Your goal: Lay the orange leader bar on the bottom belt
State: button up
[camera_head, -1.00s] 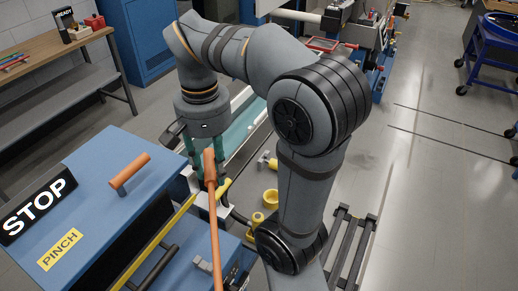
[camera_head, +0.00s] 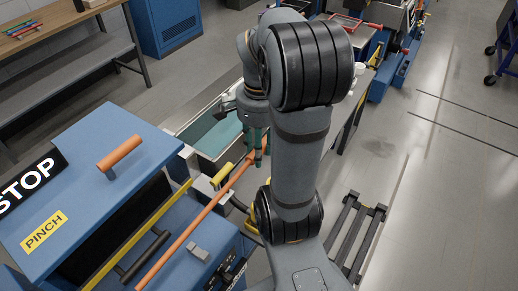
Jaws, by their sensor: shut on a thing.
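The long thin orange leader bar (camera_head: 196,222) runs slantwise from the bottom edge of the picture up to my gripper (camera_head: 257,150). My gripper, with dark green fingers, is shut on the bar near its far, thicker end, and my arm partly hides the grip. The bar passes over the open front of the blue pinch machine (camera_head: 88,184), close beside a yellow bar (camera_head: 135,238) and a dark roller (camera_head: 146,257). I cannot make out the bottom belt; the inside of the machine is dark. Whether the bar touches anything below it is unclear.
The machine's lid carries an orange handle (camera_head: 120,153), a STOP sign (camera_head: 30,183) and a PINCH label (camera_head: 44,232). A trough (camera_head: 219,137) with teal contents lies behind my gripper. A workbench (camera_head: 55,35) stands at the far left. The floor at right is mostly clear.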

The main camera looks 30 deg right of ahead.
jog(key=shift+w, duration=0.1)
jog(key=w+a+f+p, duration=0.2)
jog(key=w+a, duration=0.3)
jog(key=w, duration=0.5)
jog(key=w+a+f+p, duration=0.1)
jog(key=w+a+p, duration=0.1)
jog(key=w+a, duration=0.4)
jog(key=shift+w+f, duration=0.4)
jog(key=shift+w, duration=2.15)
jog(key=shift+a+f+b, duration=0.1)
jog(key=shift+f+b, duration=0.3)
jog(key=shift+f, duration=0.15)
jog(key=o, duration=1.3)
jog(key=shift+r, duration=0.1)
